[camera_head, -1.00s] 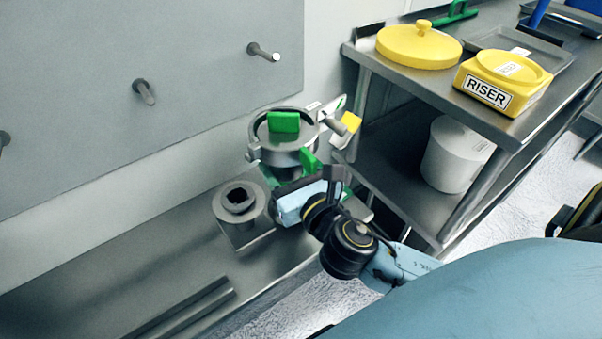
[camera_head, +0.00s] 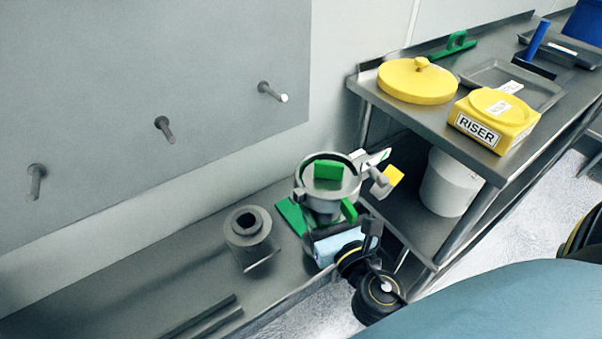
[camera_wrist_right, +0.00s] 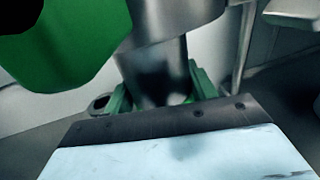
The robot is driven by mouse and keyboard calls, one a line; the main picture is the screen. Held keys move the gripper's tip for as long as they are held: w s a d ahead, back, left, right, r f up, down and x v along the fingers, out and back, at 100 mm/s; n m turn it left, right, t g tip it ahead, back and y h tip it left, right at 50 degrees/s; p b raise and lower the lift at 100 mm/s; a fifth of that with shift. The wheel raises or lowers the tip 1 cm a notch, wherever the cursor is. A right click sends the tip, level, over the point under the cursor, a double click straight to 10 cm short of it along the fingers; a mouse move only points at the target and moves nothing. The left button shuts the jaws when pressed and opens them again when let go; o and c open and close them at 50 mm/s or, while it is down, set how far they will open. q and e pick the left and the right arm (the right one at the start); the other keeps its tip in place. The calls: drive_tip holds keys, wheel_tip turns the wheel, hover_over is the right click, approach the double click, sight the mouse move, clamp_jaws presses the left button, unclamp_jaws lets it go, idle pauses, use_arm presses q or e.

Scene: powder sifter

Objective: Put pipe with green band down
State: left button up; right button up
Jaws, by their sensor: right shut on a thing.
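The metal pipe with green band (camera_head: 318,206) is at the bench's right end, upright, with a wide round top and green pieces (camera_head: 327,172) on it. My right gripper (camera_head: 340,238) is at its near side, shut on it. In the right wrist view the pipe (camera_wrist_right: 155,70) stands just beyond the gripper's dark edge, with a large green piece (camera_wrist_right: 70,45) at upper left. A green plate (camera_head: 292,217) shows beneath the pipe; whether the pipe touches it cannot be told. My left gripper is not in view.
A grey collar on a square base (camera_head: 248,232) stands on the low metal bench (camera_head: 120,285), left of the pipe. Metal bars lie near the front. Right is a shelf unit with a yellow lid (camera_head: 418,82), a yellow RISER block (camera_head: 494,118) and a white bucket (camera_head: 452,182). Pegs stick out behind.

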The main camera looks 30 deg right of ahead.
drive_tip(key=w+d+f, duration=0.2)
drive_tip(key=w+f, duration=0.1)
drive_tip(key=w, duration=1.1)
drive_tip(key=shift+f, duration=0.25)
drive_tip(key=o, duration=1.1)
drive_tip(key=shift+f, duration=0.2)
drive_tip(key=o, duration=0.5)
drive_tip(key=shift+c, duration=0.2)
